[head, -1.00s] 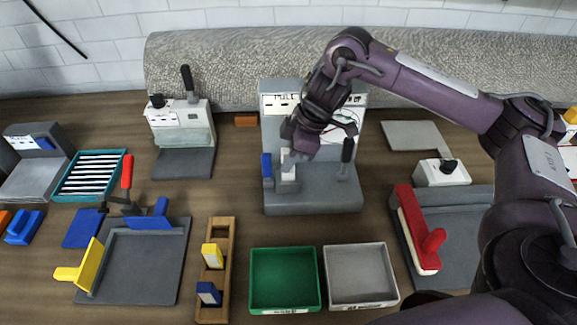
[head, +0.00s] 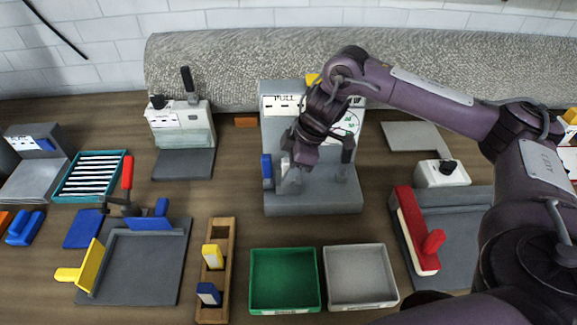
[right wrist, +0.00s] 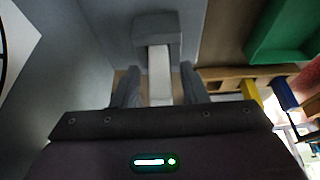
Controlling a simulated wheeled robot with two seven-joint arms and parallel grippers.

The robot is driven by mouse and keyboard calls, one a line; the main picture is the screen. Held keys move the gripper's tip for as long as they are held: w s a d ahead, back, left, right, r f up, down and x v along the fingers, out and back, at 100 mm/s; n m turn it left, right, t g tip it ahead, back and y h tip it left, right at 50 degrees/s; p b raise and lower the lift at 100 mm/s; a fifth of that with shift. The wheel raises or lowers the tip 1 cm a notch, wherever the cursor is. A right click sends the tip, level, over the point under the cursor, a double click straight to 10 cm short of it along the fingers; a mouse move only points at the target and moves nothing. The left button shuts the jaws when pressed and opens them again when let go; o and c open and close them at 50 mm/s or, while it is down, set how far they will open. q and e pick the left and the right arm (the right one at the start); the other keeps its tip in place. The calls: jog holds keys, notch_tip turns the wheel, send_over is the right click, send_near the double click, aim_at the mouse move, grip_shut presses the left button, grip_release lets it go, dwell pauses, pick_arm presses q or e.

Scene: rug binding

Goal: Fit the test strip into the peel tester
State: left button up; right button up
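The peel tester (head: 315,202) is the grey stand with a white labelled panel at the back centre of the bench. My right gripper (head: 291,172) is low in front of it, close beside its blue part (head: 266,166). In the right wrist view the pale test strip (right wrist: 159,80) extends from a grey block (right wrist: 157,27) of the tester. My right gripper's fingers (right wrist: 160,68) stand apart on either side of the strip, with narrow gaps visible. The arm hides part of the tester's panel in the head view. My left gripper is not in view.
A green tray (head: 253,285) and a grey tray (head: 330,285) stand in front of the tester. A wooden rack (head: 212,275) with yellow and blue pieces is left of them.

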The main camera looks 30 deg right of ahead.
jog(key=shift+d+r, duration=0.15)
jog(key=shift+r, duration=0.35)
jog(key=v, duration=0.5)
jog(key=p+v, duration=0.2)
jog(key=v, duration=0.4)
jog(key=shift+r, duration=0.15)
